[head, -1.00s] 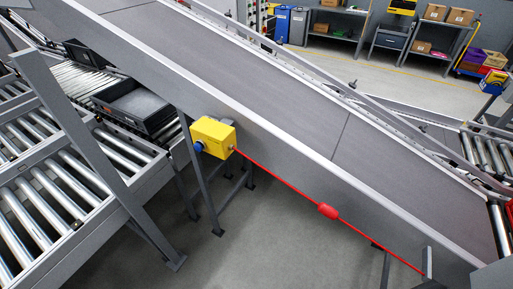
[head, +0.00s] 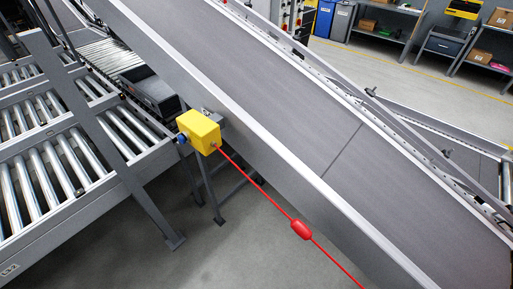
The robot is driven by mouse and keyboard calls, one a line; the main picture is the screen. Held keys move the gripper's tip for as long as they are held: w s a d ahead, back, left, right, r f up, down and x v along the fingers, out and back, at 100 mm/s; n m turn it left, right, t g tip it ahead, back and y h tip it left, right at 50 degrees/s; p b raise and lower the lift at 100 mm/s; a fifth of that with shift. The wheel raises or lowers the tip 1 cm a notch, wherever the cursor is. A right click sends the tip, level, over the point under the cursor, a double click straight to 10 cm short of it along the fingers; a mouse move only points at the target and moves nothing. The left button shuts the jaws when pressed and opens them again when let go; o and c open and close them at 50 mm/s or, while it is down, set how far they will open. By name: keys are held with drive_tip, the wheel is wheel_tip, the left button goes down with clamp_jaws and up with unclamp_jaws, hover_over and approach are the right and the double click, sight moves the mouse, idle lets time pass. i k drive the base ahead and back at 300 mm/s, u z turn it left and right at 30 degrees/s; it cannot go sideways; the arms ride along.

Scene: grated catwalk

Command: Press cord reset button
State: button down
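A yellow switch box (head: 200,131) is mounted on the side of the sloping conveyor, left of the picture's middle. A blue round button (head: 181,139) sticks out of its left face. A red pull cord (head: 256,180) runs from the box's right side down to the lower right, with a red handle (head: 301,230) on it. My gripper is not in view, and no part of my arm shows near the box.
The grey inclined conveyor (head: 300,125) crosses the picture. Roller conveyors (head: 75,168) with a steel leg (head: 125,165) stand at left, with a black tote (head: 150,90) behind. Grey floor (head: 240,250) is open below the box. Shelves (head: 385,25) stand at the back.

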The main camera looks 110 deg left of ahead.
sight(182, 139)
drive_tip(key=i, duration=0.55)
drive_tip(key=u, duration=4.35)
drive_tip(key=i, duration=0.5)
drive_tip(key=u, duration=0.05)
